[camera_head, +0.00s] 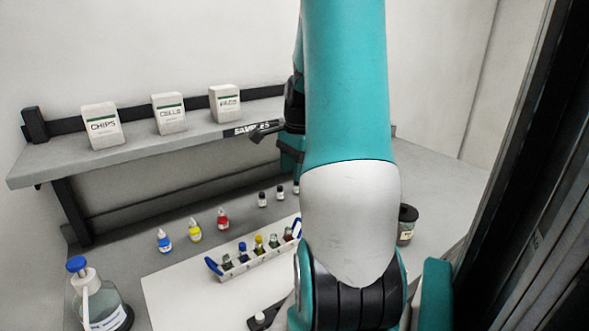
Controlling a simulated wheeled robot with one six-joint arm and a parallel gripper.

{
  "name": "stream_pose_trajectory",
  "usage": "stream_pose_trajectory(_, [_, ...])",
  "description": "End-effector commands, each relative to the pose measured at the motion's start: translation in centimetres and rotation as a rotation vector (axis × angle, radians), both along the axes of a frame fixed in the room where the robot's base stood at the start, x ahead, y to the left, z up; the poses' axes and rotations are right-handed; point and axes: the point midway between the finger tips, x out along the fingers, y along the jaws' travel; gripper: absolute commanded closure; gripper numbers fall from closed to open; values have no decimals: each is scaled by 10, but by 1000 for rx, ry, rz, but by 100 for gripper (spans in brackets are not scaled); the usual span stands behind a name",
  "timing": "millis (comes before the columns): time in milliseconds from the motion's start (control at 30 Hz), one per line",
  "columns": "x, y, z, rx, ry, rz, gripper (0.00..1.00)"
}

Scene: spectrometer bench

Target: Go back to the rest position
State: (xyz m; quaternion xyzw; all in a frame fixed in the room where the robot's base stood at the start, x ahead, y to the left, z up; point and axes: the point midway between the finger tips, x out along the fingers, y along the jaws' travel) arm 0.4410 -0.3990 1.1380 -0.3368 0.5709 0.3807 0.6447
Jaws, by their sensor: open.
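My arm, teal and light grey, stands upright across the middle of the head view and covers part of the bench and shelf. My gripper (264,131) shows only in part, as dark pieces sticking out left of the arm in front of the shelf edge. It is open, and I see nothing held in it. The rest of the gripper is hidden behind the arm.
A grey shelf (60,165) bears three white boxes, one marked CHIPS (101,126). Below, the bench holds blue, yellow and red dropper bottles (195,231), a vial rack (240,266), a blue-capped bottle (100,302) and a dark-lidded jar (406,226).

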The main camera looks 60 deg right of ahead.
Motion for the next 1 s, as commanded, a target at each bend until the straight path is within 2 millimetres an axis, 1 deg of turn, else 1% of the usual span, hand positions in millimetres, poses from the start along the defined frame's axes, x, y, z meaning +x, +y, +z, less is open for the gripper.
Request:
stream_pose_trajectory(567, [0, 0, 1, 0, 0, 0, 54])
stream_pose_trajectory(667, [4, 4, 2, -1, -4, 23, 54])
stream_pose_trajectory(767, [21, 26, 8, -9, -25, 151, 54])
stream_pose_trajectory(833, [42, 58, 15, -17, -56, 327, 54])
stream_pose_trajectory(867, [51, 76, 19, -20, -72, 424, 54])
stream_pose_trajectory(900, [63, 104, 24, -25, -98, 567, 54])
stream_pose_trajectory(967, [75, 149, 32, -30, -140, 799, 54])
stream_pose_trajectory(1000, [80, 180, 37, -33, -169, 954, 54])
